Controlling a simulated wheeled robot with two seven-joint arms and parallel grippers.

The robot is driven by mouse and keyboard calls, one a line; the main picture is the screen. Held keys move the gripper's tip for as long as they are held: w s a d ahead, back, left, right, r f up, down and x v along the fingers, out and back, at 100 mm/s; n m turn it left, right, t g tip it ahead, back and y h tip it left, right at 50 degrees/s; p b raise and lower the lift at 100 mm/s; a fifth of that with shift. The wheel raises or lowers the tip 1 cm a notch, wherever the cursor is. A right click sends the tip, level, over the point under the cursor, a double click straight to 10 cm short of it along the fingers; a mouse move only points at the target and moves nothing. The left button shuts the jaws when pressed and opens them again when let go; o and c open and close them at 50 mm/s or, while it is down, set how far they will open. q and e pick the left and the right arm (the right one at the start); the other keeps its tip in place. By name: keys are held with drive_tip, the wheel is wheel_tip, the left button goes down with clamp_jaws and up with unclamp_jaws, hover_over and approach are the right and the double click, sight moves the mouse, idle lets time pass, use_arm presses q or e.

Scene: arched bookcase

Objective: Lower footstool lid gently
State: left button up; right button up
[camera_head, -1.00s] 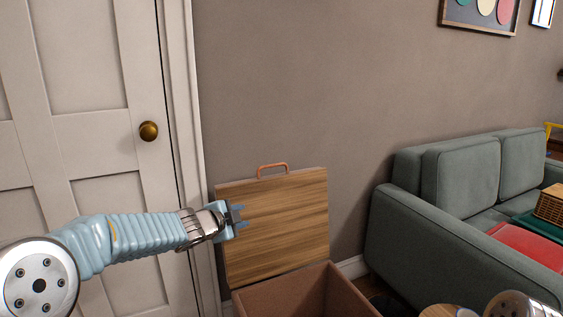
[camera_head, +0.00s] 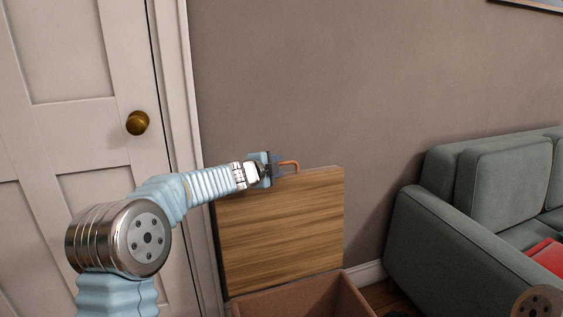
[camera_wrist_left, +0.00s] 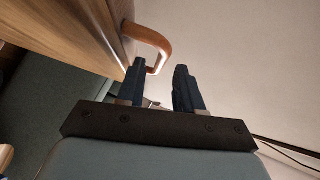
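The footstool's wooden lid (camera_head: 285,230) stands open and upright at the back of the brown footstool box (camera_head: 300,300), close to the wall. A copper-coloured handle (camera_head: 290,164) sits on the lid's top edge. It also shows in the left wrist view (camera_wrist_left: 150,42), just beyond my fingertips. My left gripper (camera_head: 272,168) is at the handle's left end, level with the lid's top edge. In the left wrist view its two fingers (camera_wrist_left: 163,75) are apart with a gap between them. The handle's end is near the left finger; I cannot tell whether they touch. My right gripper is not in view.
A white door with a brass knob (camera_head: 138,122) stands at the left. A grey-green sofa (camera_head: 450,240) with a red item (camera_head: 546,256) on it is at the right. The wall behind the lid is bare.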

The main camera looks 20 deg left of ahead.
sight(280, 164)
use_arm(q)
drive_tip(key=p+x, duration=0.1)
drive_tip(key=x, duration=0.3)
clamp_jaws()
idle(0.4)
